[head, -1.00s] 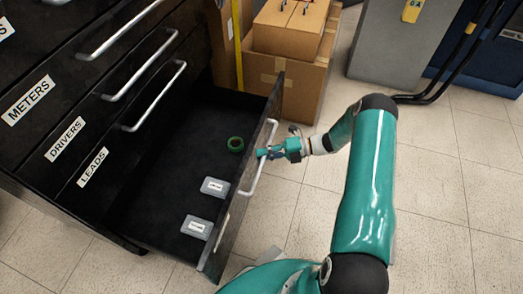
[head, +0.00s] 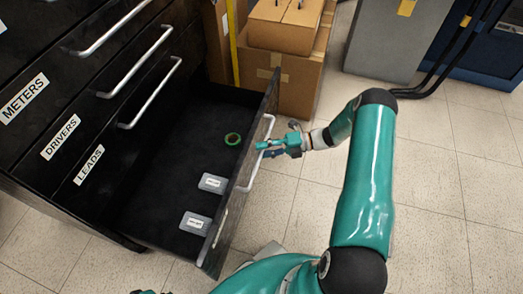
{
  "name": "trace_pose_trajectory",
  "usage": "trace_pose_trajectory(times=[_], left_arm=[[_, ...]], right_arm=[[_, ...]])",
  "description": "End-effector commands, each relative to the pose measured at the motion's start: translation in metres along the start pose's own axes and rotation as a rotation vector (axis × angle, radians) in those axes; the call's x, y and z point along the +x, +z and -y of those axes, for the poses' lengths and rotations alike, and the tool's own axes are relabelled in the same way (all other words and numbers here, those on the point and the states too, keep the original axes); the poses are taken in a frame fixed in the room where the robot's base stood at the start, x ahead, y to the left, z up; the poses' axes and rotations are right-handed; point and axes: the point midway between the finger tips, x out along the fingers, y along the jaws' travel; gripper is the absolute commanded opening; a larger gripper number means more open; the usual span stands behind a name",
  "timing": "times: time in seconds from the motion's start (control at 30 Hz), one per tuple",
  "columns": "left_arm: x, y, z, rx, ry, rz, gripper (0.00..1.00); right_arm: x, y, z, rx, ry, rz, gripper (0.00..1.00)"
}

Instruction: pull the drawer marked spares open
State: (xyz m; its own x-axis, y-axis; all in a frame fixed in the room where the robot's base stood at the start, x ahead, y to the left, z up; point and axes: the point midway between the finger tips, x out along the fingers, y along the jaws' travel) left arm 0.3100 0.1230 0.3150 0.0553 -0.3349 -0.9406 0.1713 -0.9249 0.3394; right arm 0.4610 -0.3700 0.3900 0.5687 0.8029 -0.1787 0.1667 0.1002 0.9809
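The lowest drawer (head: 170,180) of the black cabinet stands pulled well out. Its front panel (head: 232,215) faces away to the right, and any label on it cannot be read, so the word spares does not show. A silver bar handle (head: 249,180) is on that front. My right gripper (head: 264,149) is at the upper part of the handle, with its fingers parted around or just beside the bar. It looks open; contact with the bar cannot be made out. My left gripper is not clearly in view.
Closed drawers marked METERS, DRIVERS and LEADS (head: 88,165) are above. Cardboard boxes (head: 288,75) stand behind the open drawer. The tiled floor (head: 450,220) on the right is clear.

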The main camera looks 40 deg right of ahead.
Motion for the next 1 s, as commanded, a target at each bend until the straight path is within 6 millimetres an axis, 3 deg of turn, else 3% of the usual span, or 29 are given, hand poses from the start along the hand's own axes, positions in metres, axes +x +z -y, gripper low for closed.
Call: trace_pose_trajectory(times=[0.5, 0.7, 1.0], left_arm=[[0.000, 0.000, 0.000, 0.000, 0.000, 0.000, 0.00], [0.000, 0.000, 0.000, 0.000, 0.000, 0.000, 0.00], [0.001, 0.000, 0.000, 0.000, 0.000, 0.001, 0.00]], right_arm=[[-0.093, 0.000, 0.002, 0.000, -0.001, -0.001, 0.39], [-0.106, -0.001, 0.001, 0.002, 0.000, -0.004, 0.39], [-0.107, -0.001, 0.002, 0.002, 0.000, -0.004, 0.39]])
